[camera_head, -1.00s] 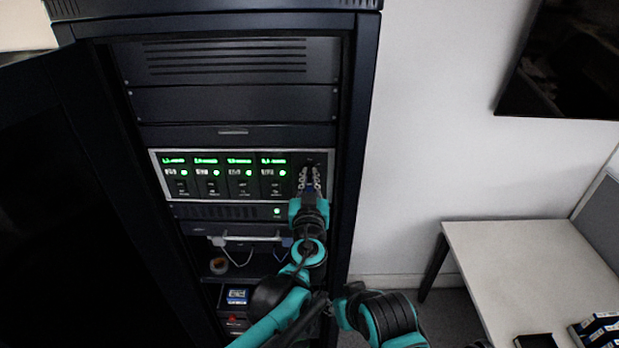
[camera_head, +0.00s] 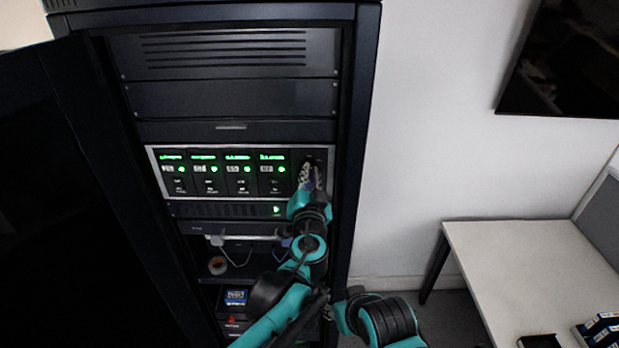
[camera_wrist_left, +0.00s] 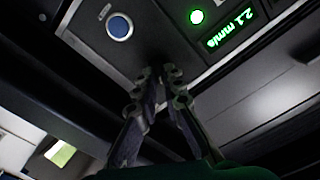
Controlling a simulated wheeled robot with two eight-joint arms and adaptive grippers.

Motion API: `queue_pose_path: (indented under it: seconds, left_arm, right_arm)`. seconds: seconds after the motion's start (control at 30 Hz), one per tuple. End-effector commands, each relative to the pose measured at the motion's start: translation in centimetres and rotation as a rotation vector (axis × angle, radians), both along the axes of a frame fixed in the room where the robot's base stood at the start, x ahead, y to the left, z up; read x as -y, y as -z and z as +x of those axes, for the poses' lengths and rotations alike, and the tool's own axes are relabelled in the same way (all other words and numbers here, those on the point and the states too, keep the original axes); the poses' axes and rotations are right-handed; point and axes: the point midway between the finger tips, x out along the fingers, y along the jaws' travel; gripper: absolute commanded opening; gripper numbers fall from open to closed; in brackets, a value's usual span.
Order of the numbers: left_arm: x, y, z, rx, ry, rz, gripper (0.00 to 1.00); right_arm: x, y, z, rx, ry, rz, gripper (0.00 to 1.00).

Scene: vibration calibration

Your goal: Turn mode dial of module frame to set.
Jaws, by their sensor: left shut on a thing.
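The module frame (camera_head: 150,172) is a silver-rimmed unit in the rack, with several modules with green displays and a plain dark panel at its right end. My left gripper (camera_head: 307,168) is at that right-end panel, its fingers tilted and closed together. In the left wrist view the fingertips (camera_wrist_left: 160,72) meet at the panel face, beside a round blue button (camera_wrist_left: 120,27). The mode dial is hidden behind the fingers, so its pointer setting cannot be read. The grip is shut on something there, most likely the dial.
The rack's open door (camera_head: 60,200) stands at the left. Below the frame are a dark unit (camera_head: 190,209) with a green light and shelves holding a tape roll (camera_head: 217,265) and a blue-screened meter (camera_head: 236,297). A white table (camera_head: 540,265) stands at the right.

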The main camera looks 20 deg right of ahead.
Motion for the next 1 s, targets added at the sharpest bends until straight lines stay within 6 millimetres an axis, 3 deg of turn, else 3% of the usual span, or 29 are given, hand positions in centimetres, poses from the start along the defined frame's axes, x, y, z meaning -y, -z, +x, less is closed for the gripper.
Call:
queue_pose_path:
  seconds: [0.5, 1.0]
  left_arm:
    - [0.1, 0.1, 0.0, 0.110, 0.000, 0.383, 0.00]
    - [0.1, 0.1, 0.0, 0.142, 0.000, 0.495, 0.00]
  right_arm:
    - [0.0, 1.3, 0.0, 0.000, 0.000, 0.000, 0.40]
    - [0.0, 1.6, 0.0, 0.000, 0.000, 0.000, 0.40]
